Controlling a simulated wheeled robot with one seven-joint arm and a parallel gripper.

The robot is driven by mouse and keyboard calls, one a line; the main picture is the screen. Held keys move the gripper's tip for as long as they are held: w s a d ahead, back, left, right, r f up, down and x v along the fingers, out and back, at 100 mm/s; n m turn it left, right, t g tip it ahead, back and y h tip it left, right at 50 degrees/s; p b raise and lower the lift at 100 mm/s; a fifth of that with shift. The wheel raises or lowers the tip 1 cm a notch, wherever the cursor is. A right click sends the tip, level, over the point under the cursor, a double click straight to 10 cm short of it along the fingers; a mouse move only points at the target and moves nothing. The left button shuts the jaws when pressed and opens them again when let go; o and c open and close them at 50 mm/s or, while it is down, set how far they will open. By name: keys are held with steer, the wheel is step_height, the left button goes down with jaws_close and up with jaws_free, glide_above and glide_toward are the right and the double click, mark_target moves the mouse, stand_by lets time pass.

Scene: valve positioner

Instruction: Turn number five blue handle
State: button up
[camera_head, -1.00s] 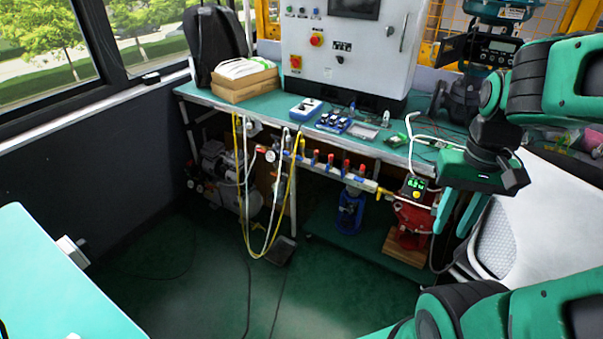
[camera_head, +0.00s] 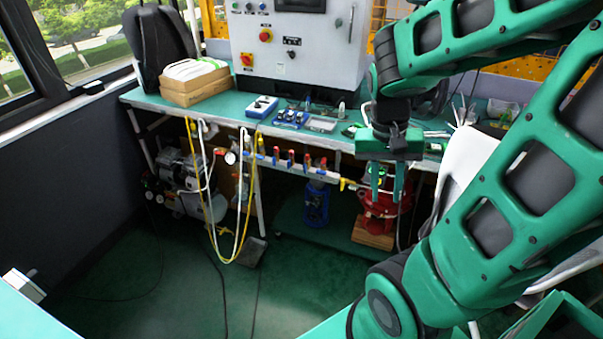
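A horizontal valve manifold (camera_head: 299,168) runs below the front edge of the bench. It carries a row of several small valves with red and blue parts, among them one at the right end of the row (camera_head: 323,166). Number labels are too small to read, so I cannot tell which is number five.
The green bench (camera_head: 225,109) holds a control cabinet (camera_head: 290,45), boxes and small instruments. Yellow and white hoses (camera_head: 212,225) hang at the manifold's left end. A red device (camera_head: 378,215) stands on a wooden block at right.

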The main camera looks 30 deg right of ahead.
steer(key=w+d+f+m+g+h, duration=0.1)
steer(key=w+d+f+m+h, duration=0.35)
steer(key=w+f, duration=0.45)
steer(key=n+t+h, duration=0.5)
steer(key=t+h, duration=0.3)
steer(key=t, duration=0.5)
glide_toward(304, 169)
steer(key=x, duration=0.8)
steer(key=shift+w+d, duration=0.2)
steer(key=shift+w, duration=0.05)
steer(key=shift+c, duration=0.7)
jaws_close()
